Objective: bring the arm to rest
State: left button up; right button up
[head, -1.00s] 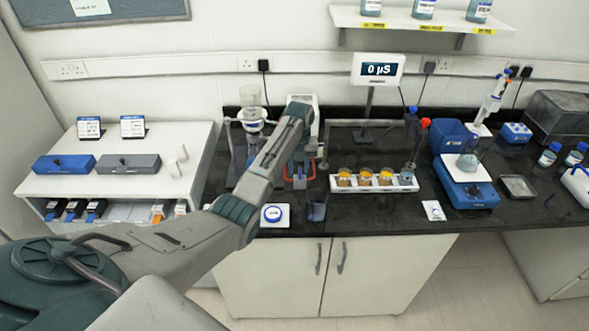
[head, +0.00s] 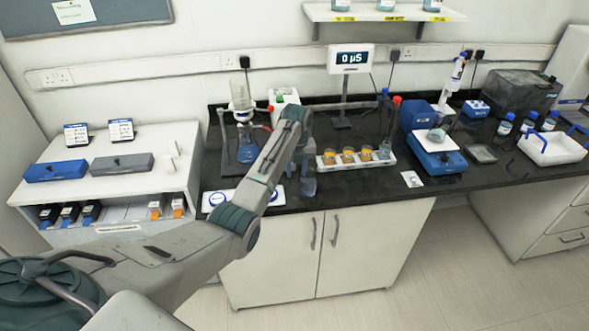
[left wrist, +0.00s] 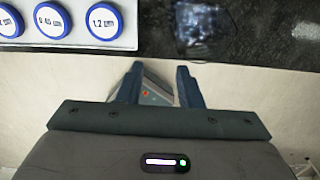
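My left arm comes in from the left in the head view, and its forearm reaches up over the front of the bench. My left gripper (head: 302,165) hangs at its end, partly hidden by the forearm. In the left wrist view the left gripper (left wrist: 158,84) has its two blue fingers apart, with nothing held between them. Pale floor shows around them. My right gripper is in neither view.
A white plate with blue rings (left wrist: 88,38) lies at the bench edge. A flask of blue liquid (head: 246,150) stands left of the forearm. A rack of amber cups (head: 330,168) and a blue stirrer (head: 440,160) stand right. Floor in front of the cabinets (head: 370,240) is clear.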

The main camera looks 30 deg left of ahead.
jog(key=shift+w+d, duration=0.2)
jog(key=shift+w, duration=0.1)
